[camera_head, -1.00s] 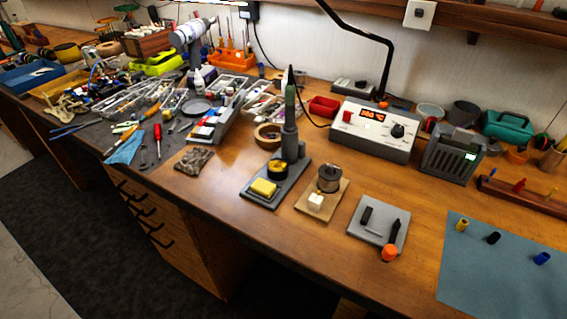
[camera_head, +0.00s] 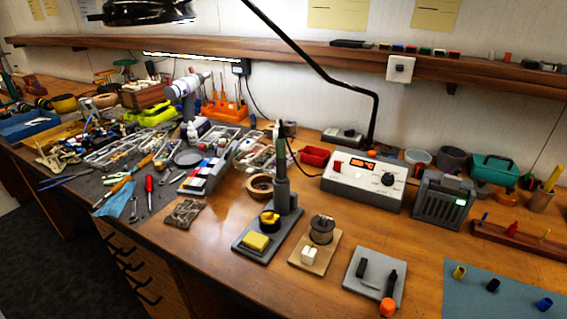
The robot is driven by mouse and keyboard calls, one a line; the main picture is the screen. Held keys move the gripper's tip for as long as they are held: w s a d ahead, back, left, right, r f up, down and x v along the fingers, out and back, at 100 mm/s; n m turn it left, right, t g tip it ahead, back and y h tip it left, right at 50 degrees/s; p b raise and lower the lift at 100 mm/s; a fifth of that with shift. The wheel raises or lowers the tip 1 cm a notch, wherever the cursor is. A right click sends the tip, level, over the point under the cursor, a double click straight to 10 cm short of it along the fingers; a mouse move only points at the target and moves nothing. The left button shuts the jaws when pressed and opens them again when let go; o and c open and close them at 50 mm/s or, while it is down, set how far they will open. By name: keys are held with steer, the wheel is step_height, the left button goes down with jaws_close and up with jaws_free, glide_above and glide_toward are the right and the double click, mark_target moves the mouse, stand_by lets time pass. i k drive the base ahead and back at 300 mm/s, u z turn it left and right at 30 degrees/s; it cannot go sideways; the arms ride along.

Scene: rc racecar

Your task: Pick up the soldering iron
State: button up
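A dark cable runs from near the iron toward the white soldering station (camera_head: 363,180), which has a lit orange display. The iron's lower part is hidden inside the holder. My gripper is not in view.
A solder spool (camera_head: 321,230) on a wooden board and a grey tray (camera_head: 375,277) with small dark parts stand right of the stand. A black lamp arm (camera_head: 320,70) arches above the bench. Trays and tools crowd the left. Some bare wood lies in front of the stand.

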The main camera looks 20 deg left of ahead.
mark_target(281, 177)
steer(key=k, duration=0.5)
steer(key=z, duration=1.45)
steer(key=k, duration=1.25)
steer(key=u, duration=1.55)
steer(key=i, duration=1)
steer(key=u, duration=0.05)
